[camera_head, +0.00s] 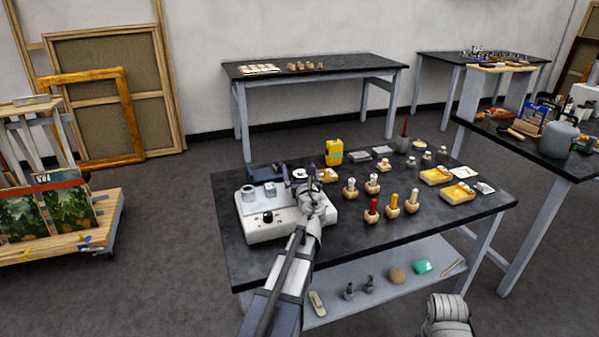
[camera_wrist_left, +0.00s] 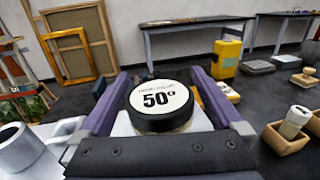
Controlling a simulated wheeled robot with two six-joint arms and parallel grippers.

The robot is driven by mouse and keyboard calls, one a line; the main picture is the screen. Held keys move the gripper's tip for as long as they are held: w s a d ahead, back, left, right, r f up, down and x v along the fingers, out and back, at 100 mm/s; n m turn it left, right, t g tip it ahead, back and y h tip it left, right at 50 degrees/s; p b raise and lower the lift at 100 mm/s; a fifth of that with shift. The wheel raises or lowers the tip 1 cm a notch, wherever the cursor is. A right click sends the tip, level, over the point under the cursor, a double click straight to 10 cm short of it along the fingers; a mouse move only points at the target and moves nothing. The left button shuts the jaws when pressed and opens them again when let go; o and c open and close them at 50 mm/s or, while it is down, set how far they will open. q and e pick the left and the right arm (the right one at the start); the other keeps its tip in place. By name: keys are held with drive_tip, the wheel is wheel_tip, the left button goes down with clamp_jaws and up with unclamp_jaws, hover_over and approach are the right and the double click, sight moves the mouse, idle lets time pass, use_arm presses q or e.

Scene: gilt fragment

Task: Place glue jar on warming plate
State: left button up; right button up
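The warming plate (camera_head: 262,231) is a white box with a black knob at the left end of the dark table. The glue jar (camera_wrist_left: 160,108), with a black-rimmed white lid marked "50°", is between the purple fingers of my left gripper (camera_wrist_left: 160,80). Narrow pale gaps show beside the jar, so the fingers look open around it. A white surface lies under it; contact there is hidden. In the head view my left gripper (camera_head: 300,174) is over the plate's back right and mostly hides the jar. My right gripper is not in view.
The front left tabletop is clear.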

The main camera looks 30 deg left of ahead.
use_arm(q)
drive_tip(key=shift+r, duration=0.2)
drive_tip(key=v, duration=1.2)
drive_tip(key=shift+f, duration=0.1)
